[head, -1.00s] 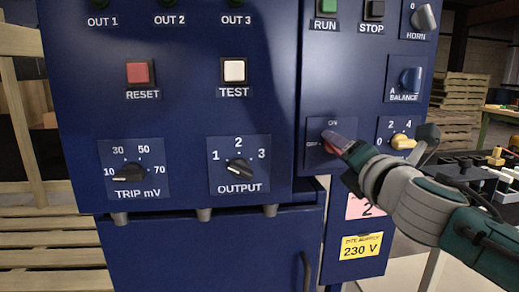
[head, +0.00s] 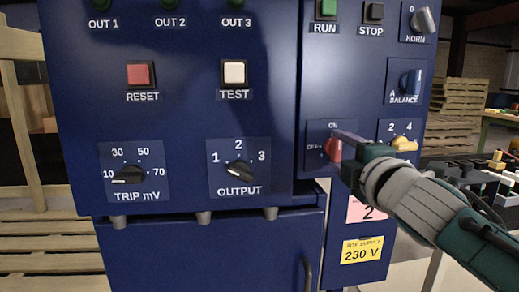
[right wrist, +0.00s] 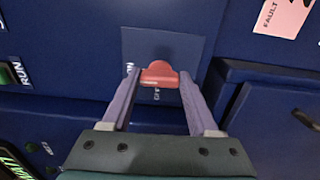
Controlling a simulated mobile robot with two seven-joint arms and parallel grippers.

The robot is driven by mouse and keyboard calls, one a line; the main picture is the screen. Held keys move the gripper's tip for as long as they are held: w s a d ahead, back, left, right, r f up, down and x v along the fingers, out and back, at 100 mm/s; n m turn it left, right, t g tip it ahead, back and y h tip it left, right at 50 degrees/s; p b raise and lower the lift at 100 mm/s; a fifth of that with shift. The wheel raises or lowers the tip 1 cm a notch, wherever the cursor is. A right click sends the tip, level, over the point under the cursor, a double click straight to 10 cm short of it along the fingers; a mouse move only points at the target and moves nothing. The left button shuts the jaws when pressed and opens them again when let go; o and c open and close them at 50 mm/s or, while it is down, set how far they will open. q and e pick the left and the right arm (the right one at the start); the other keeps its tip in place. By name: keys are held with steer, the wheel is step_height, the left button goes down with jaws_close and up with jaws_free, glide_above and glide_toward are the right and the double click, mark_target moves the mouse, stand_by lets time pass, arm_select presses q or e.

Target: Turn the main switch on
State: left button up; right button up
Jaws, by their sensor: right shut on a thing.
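The main switch is a red knob (head: 332,148) on a blue plate marked ON at the top and OFF at the left, low on the right-hand panel. In the head view the knob stands roughly upright; the fingers partly hide it, so its exact angle is hard to read. My right gripper (head: 341,141) comes in from the right and is shut on the knob. In the right wrist view the red knob (right wrist: 160,74) sits between the two purple fingers, with the lettering partly covered. My left gripper is out of view.
The yellow knob (head: 403,144) is close to my right gripper, and the BALANCE knob (head: 411,81) is above it. RUN (head: 326,9) and STOP (head: 373,11) buttons are higher up. A cabinet handle (head: 306,272) sticks out below. A cluttered table stands at the right.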

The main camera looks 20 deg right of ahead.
stand_by(0.5)
steer(key=o, duration=1.4)
steer(key=p+v, duration=0.1)
steer(key=v, duration=0.9)
steer(key=shift+d, duration=0.1)
